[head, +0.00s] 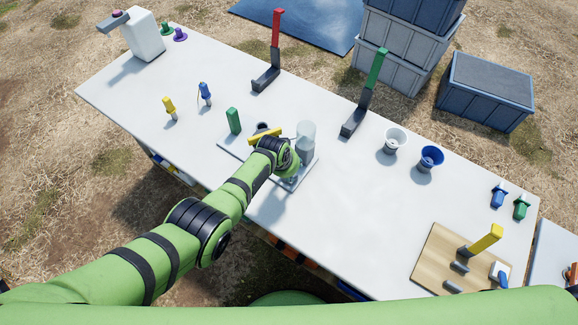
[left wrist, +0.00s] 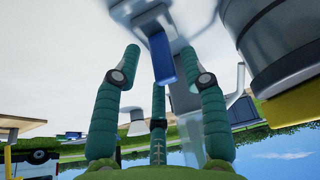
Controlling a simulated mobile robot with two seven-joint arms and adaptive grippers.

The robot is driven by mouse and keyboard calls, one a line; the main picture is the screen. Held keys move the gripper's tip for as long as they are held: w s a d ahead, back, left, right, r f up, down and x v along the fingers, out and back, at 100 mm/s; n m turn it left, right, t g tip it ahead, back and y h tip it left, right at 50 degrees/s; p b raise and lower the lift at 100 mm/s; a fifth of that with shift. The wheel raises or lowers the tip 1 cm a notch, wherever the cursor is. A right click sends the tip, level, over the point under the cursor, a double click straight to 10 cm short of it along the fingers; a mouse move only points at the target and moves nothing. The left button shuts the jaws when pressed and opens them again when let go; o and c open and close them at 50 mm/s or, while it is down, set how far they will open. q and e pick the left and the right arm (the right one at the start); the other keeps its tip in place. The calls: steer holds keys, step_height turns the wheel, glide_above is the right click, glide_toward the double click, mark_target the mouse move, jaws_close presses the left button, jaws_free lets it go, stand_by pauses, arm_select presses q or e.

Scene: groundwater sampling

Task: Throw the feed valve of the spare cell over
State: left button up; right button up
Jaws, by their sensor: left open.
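A pale plate (head: 230,147) on the white table carries a clear grey cylinder (head: 308,130), a green block-shaped handle (head: 233,120) and a yellow bar (head: 278,134). My left gripper (head: 287,172) is low over the plate's front right part, its fingers mostly hidden by my wrist. In the left wrist view my left gripper (left wrist: 160,58) is open, with a blue lever (left wrist: 162,62) on a grey fitting between its fingertips. Contact with the lever cannot be told. A large grey cylinder (left wrist: 283,40) and a yellow part (left wrist: 295,106) are close on the right. My right gripper is out of view.
A red-handled lever (head: 276,40) and a green-handled lever (head: 375,70) stand behind the plate. A wooden board (head: 432,262) with a yellow handle (head: 487,239) is at the front right. Open table surrounds the plate.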

arm_select(q)
steer(key=v, duration=1.2)
stand_by(0.6)
